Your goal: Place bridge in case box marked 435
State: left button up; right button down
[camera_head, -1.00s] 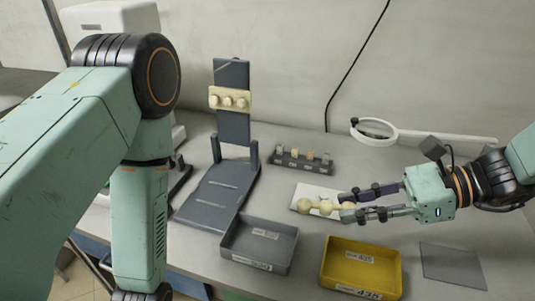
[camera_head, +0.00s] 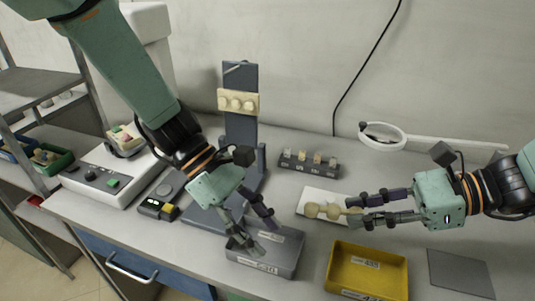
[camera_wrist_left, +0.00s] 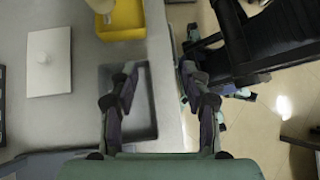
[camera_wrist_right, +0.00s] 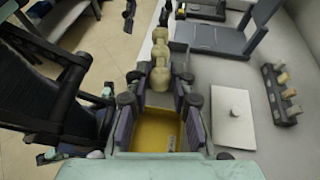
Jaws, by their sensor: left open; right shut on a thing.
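The bridge (camera_head: 331,211) is a cream piece of rounded lumps in a row. My right gripper (camera_head: 354,209) is shut on its right end and holds it over a white plate, behind the yellow box. In the right wrist view the bridge (camera_wrist_right: 160,62) sticks out beyond the fingers. The yellow case box (camera_head: 402,262) carries a 435 label; its visible floor is bare. My left gripper (camera_head: 260,235) is open, pointing down over the grey tray (camera_head: 297,262), with nothing between its fingers. In the left wrist view the yellow box (camera_wrist_left: 122,32) is at the top.
A dark stand (camera_head: 240,128) holds another cream toothed piece (camera_head: 238,102). A small rack of pegs (camera_head: 308,165), a ring magnifier (camera_head: 383,136) and a flat grey plate (camera_head: 460,273) surround the work area. A white instrument (camera_head: 110,175) stands left.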

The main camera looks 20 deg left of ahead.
aim_at(330, 206)
pick_arm(q)
jog(key=w+r+n+t+h, duration=0.15)
jog(key=w+r, duration=0.35)
jog(key=r, duration=0.7)
jog(key=shift+m+h, duration=0.25)
jog(key=shift+h, duration=0.3)
jog(key=x, duration=1.2)
jog(key=shift+d+f, duration=0.1)
jog(key=shift+f, duration=0.1)
jog(key=shift+s, duration=0.1)
grip_shut()
pick_arm(e)
jog(key=c, duration=1.1)
grip_release()
jog(key=shift+o, duration=0.2)
